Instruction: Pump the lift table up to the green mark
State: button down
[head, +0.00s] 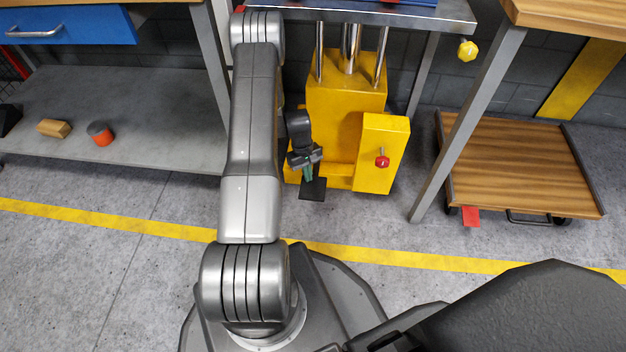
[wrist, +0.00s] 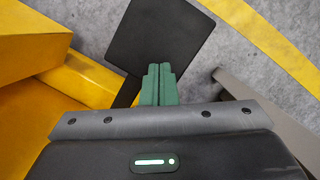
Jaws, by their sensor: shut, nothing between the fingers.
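The lift table's yellow base (head: 345,105) stands ahead with chrome columns (head: 350,48) rising to a steel top (head: 400,12) at the upper edge of the head view. A black foot pedal (head: 313,190) sticks out low at its front; its flat plate also fills the top middle of the wrist view (wrist: 160,35). My gripper (head: 308,175) points down at the pedal. Its green fingers (wrist: 158,70) are shut together and empty, with their tips over the plate's near edge. I cannot tell whether they touch it. No green mark is visible.
A yellow box with a red knob (head: 382,160) is right of the pedal. A table leg (head: 465,130) and wooden cart (head: 520,165) stand further right. A grey shelf (head: 150,130) holds a wooden block (head: 54,128) and an orange-grey cylinder (head: 101,135) at left.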

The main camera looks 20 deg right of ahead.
jog(key=p+v, duration=0.4)
jog(key=v, duration=0.9)
jog(key=shift+r, duration=0.3)
jog(key=shift+w, duration=0.1)
jog(key=s+f+t+p, duration=0.1)
jog(key=s+p, duration=0.5)
jog(key=shift+d+f+t, duration=0.2)
jog(key=shift+t, duration=0.1)
jog(key=shift+f, duration=0.1)
jog(key=b, duration=0.3)
send_over(313, 187)
jog(key=shift+w+f, duration=0.1)
jog(key=shift+f, duration=3.3)
